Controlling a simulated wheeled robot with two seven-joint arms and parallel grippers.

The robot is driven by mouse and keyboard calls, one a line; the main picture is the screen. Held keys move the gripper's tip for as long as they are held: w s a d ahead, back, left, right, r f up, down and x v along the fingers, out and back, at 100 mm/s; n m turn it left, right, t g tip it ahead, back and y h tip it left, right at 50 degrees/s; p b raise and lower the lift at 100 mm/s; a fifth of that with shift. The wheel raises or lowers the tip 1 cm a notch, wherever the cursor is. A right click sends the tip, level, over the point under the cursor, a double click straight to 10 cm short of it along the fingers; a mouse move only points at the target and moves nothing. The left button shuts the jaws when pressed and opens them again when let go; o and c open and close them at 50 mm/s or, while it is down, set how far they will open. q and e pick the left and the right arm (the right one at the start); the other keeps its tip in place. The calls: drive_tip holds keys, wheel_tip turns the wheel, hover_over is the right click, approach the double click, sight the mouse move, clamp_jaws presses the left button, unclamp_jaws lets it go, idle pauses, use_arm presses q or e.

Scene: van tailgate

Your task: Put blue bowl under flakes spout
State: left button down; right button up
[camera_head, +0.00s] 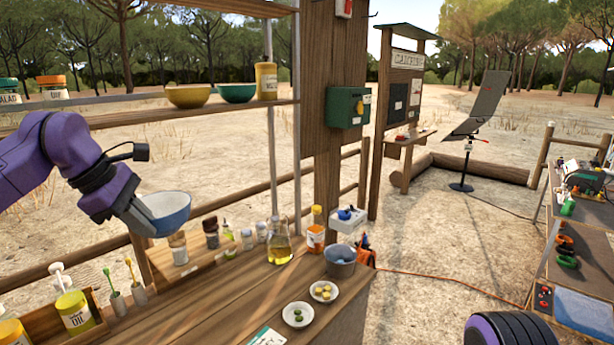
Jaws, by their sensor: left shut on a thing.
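The blue bowl (172,214), blue outside and pale inside, is held upright above the left part of the wooden counter. My left gripper (148,212) is shut on the bowl's left rim side; its fingertips are partly hidden by the bowl and the wrist. No flakes spout can be made out for certain. A green box (347,107) with a small yellow and white front part is fixed to the wooden post, and I cannot tell whether it is a dispenser. My right gripper is not in view.
Bottles and jars stand in a wooden rack (160,268) below the bowl. An oil bottle (279,243), a grey bucket (340,262) and two small plates (298,314) stand on the counter. A yellow bowl (188,96) and a green bowl (235,93) sit on the shelf. The counter's middle is clear.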

use_arm(q)
drive_tip(key=s+d+f+m+g+b, duration=0.2)
drive_tip(key=f+m, duration=0.4)
drive_tip(key=f, duration=0.5)
drive_tip(key=s+d+f+m+g+b, duration=0.2)
drive_tip(key=f+m, duration=0.4)
drive_tip(key=f, duration=0.5)
drive_tip(key=s+d+f+m+g+b, duration=0.2)
drive_tip(key=d+f+m, duration=0.4)
drive_tip(key=f, duration=0.6)
drive_tip(key=shift+s+g+y, duration=0.3)
drive_tip(key=shift+s+g, duration=0.35)
drive_tip(key=shift+g, duration=0.25)
drive_tip(key=shift+s+f, duration=0.1)
